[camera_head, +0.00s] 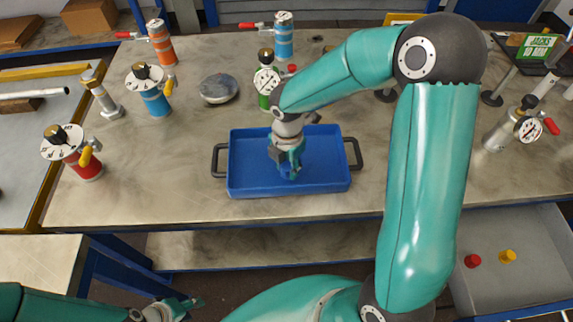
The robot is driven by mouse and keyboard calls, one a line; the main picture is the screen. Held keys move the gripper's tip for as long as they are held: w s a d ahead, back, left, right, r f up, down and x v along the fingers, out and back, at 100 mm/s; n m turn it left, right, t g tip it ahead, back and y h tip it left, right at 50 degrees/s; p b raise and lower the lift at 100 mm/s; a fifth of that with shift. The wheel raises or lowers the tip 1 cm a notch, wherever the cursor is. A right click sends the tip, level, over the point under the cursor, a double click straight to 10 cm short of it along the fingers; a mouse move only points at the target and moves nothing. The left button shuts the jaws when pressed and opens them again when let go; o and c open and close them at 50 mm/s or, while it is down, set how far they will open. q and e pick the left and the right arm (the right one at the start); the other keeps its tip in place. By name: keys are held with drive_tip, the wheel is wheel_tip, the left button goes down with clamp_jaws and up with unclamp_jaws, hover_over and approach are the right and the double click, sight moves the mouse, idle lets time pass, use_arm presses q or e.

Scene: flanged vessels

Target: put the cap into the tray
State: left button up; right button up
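The blue tray (247,180) lies on the metal table, with a dark handle at each side. My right gripper (290,170) points down over the middle of the tray. Its fingers are small and partly hidden, so I cannot tell whether they are open or hold something. My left gripper (187,306) is low at the bottom left, in front of the table and away from the tray. A grey, round, low-domed piece (219,88) lies on the table behind and left of the tray. I cannot tell for certain whether it is the cap.
Several vessels with gauges or valves stand around, including a blue one (155,103), a red one (83,166) and a green one (264,88). A grey drawer (520,285) at the lower right holds a red piece (472,261) and a yellow piece (508,256).

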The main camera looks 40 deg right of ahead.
sight(287, 166)
drive_tip(key=o, duration=0.4)
drive_tip(key=shift+o, duration=0.2)
wheel_tip(287, 166, up, 12)
drive_tip(key=p, duration=0.1)
idle(0.7)
